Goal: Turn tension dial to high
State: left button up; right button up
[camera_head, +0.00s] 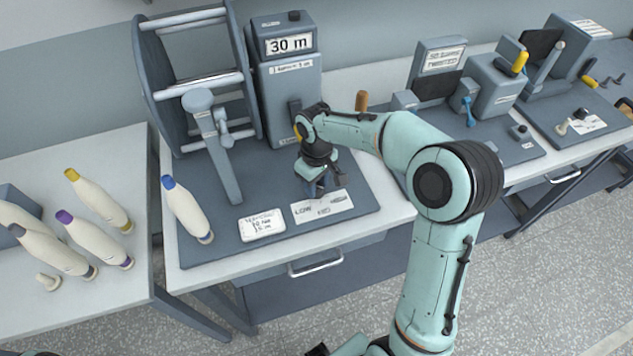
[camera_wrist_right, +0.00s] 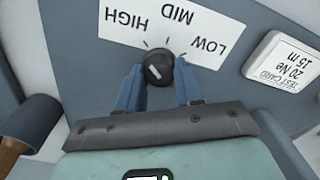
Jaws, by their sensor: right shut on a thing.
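The tension dial (camera_wrist_right: 158,68) is a small black knob with a short pale pointer line, in the right wrist view. A white label plate (camera_wrist_right: 160,25) beside it reads HIGH, MID and LOW upside down in that view, with tick marks around the knob. I cannot tell for sure which tick the pointer meets. My right gripper (camera_wrist_right: 159,78) has its blue fingers on either side of the dial, shut on it. In the head view the right gripper (camera_head: 318,188) reaches down just behind the label plate (camera_head: 322,206) and hides the dial. My left gripper is not in view.
A white test card (camera_head: 262,225) lies left of the label plate. A yarn bobbin (camera_head: 187,210) lies farther left. A winding reel (camera_head: 195,80) and a counter box (camera_head: 285,75) reading 30 m stand behind. More bobbins lie on the left table (camera_head: 120,155).

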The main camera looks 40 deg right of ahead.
jog(key=o, duration=1)
jog(key=shift+o, duration=0.2)
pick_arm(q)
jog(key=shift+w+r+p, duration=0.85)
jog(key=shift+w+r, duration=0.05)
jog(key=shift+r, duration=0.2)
pick_arm(e)
notch_tip(320, 180, up, 14)
jog(key=shift+f, duration=0.25)
